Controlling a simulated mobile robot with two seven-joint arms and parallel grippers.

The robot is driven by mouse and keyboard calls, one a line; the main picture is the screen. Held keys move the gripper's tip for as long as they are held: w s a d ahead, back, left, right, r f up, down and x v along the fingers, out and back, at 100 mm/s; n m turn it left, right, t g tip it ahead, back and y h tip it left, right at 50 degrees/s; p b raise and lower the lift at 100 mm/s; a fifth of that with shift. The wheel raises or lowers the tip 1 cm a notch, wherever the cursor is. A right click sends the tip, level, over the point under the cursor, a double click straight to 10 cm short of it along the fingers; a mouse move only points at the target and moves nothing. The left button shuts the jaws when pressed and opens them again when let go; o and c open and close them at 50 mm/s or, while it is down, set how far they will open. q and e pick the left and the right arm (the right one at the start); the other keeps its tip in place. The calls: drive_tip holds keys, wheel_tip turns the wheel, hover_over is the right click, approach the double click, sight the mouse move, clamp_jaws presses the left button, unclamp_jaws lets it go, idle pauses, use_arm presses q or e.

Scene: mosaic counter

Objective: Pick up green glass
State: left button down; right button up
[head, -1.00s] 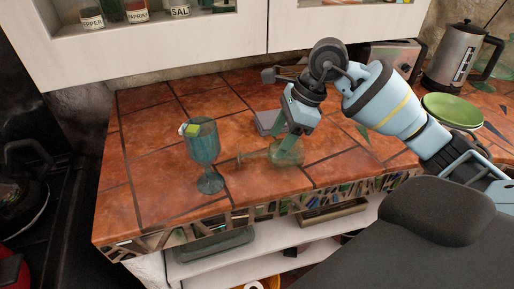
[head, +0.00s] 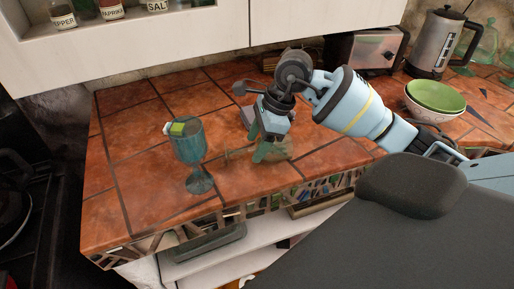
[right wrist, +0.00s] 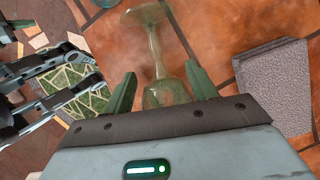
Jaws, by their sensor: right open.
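A green see-through stemmed glass (head: 279,149) lies on its side on the tiled counter, stem and foot pointing left in the head view. In the right wrist view its bowl (right wrist: 165,94) lies between the two green fingers, and its foot shows at the top. My right gripper (head: 263,153) is open, pointing down over the bowl; the bowl's lower end is hidden by the gripper body in the wrist view. An upright teal goblet (head: 188,143) with a lime-green piece at its rim stands to the left.
A grey slab (right wrist: 272,86) lies close beside the right gripper, apart from the glass. Bowls (head: 435,98), a kettle (head: 436,43) and a toaster (head: 366,55) stand at the right.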

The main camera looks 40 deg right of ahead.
drive_tip(key=shift+x, duration=1.4)
drive_tip(key=c, duration=1.1)
drive_tip(key=shift+o, duration=0.2)
drive_tip(key=shift+r, duration=0.2)
